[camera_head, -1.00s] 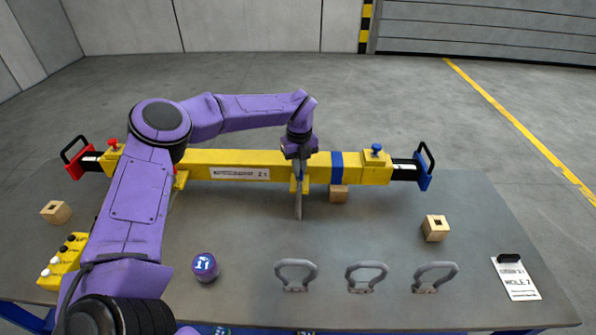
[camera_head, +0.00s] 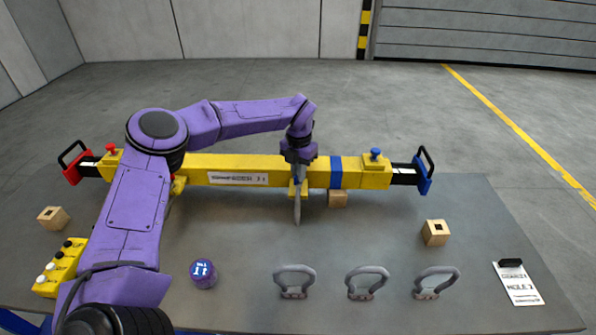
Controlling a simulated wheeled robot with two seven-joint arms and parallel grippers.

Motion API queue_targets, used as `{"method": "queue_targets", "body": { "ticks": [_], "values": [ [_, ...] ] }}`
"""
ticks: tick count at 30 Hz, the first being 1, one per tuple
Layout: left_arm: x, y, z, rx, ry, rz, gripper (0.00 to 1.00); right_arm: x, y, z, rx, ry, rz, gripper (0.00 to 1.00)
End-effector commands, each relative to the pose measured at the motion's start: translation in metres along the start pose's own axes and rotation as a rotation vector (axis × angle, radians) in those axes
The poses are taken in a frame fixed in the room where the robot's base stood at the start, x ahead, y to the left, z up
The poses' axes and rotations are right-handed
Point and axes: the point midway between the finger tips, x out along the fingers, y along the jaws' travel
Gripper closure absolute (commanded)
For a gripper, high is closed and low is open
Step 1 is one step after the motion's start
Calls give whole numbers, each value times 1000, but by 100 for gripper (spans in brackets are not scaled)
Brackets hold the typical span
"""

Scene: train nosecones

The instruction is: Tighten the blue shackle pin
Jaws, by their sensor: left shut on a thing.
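My left gripper (camera_head: 299,163) points down at the front of the yellow beam (camera_head: 240,170), right of its middle. It is shut at the yellow lug (camera_head: 293,187) there, on what looks like the blue shackle pin (camera_head: 301,173), of which only a sliver of blue shows. A grey shackle (camera_head: 297,208) hangs below, seen edge-on. How far in the pin sits is hidden by the gripper. My right gripper is not in view.
Three grey shackles (camera_head: 295,281) stand along the front of the table (camera_head: 250,235). A purple round object (camera_head: 203,273), wooden blocks (camera_head: 436,232), a yellow box with knobs (camera_head: 60,268) and a label card (camera_head: 518,283) stand around. The beam has a red-handled left end (camera_head: 73,163) and blue-handled right end (camera_head: 425,172).

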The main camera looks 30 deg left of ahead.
Motion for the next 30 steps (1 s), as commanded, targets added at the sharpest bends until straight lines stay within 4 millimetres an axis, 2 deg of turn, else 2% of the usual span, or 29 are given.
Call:
{"method": "queue_targets", "body": {
  "ticks": [21, 30],
  "values": [
    [0, 1, -2, 667, 7, -4, 100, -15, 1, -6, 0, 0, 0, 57],
    [0, 2, -2, 889, 6, -3, 100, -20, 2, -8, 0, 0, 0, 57]
  ]
}}
